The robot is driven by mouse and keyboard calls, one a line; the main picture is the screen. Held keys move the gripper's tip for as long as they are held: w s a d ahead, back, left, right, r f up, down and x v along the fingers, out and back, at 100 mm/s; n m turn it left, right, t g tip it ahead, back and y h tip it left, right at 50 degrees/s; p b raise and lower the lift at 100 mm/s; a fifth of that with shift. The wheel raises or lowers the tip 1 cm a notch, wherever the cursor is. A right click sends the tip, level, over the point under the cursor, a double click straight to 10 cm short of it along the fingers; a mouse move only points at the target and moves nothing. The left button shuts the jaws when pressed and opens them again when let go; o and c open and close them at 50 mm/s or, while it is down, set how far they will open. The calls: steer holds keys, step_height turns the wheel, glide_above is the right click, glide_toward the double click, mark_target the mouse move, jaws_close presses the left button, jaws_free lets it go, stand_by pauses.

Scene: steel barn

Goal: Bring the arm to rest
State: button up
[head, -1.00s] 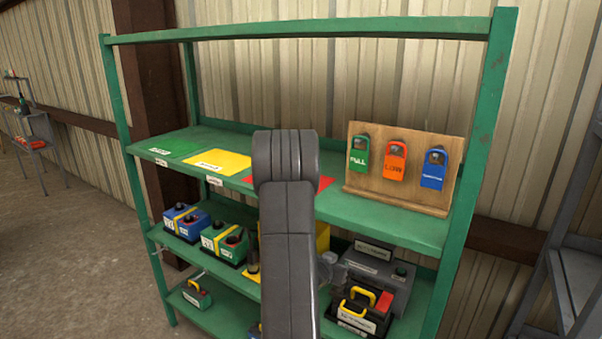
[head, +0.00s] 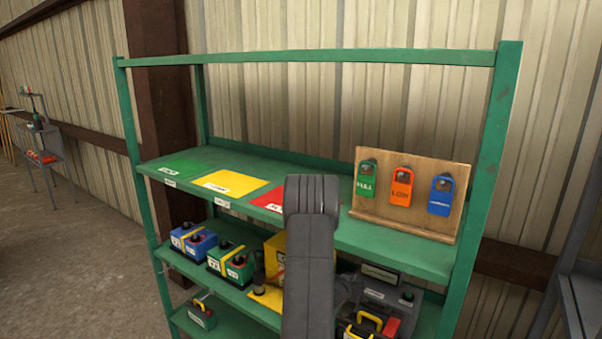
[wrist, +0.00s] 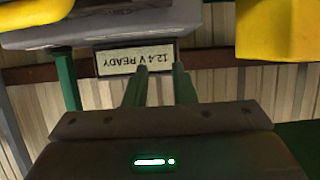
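My grey arm rises in front of the green shelf rack (head: 420,258) in the head view, with its rounded joint before the top shelf. My gripper is hidden behind the arm there. In the wrist view my gripper (wrist: 162,68) shows two slim fingers standing apart, with nothing seen between them. Just past the fingertips is a label (wrist: 135,60) reading "12.4 V READY", upside down, on a grey device. I cannot tell whether the fingers touch it.
The top shelf has green (head: 184,168), yellow (head: 231,182) and red (head: 268,198) patches. A wooden board (head: 412,216) holds green, orange and blue tags. Batteries (head: 193,239) and a grey case (head: 385,290) fill the middle shelf. Open floor (head: 80,260) lies left.

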steer(key=shift+w+d+r, duration=0.1)
steer(key=shift+w+d, duration=0.2)
steer(key=shift+w, duration=0.1)
step_height(320, 180, up, 5)
steer(key=b, duration=0.3)
glide_above(345, 310)
steer(key=s+a, duration=0.3)
steer(key=s, duration=0.2)
steer(key=p+x, duration=0.1)
steer(key=x, duration=0.6)
steer(key=p+x, duration=0.2)
steer(key=x, duration=0.5)
steer(key=shift+r, duration=0.2)
steer(key=s+a, duration=0.1)
steer(key=s+f, duration=0.1)
steer(key=s+a+f+b, duration=0.1)
steer(key=shift+s+a, duration=0.35)
steer(key=s+f, duration=0.1)
steer(key=a+f+b, duration=0.1)
steer(key=shift+s+f, duration=0.3)
steer(key=shift+s, duration=0.1)
steer(key=shift+s+a+f, duration=0.15)
steer(key=shift+s+f, duration=0.05)
steer(key=shift+f, duration=0.2)
steer(key=shift+r, duration=0.1)
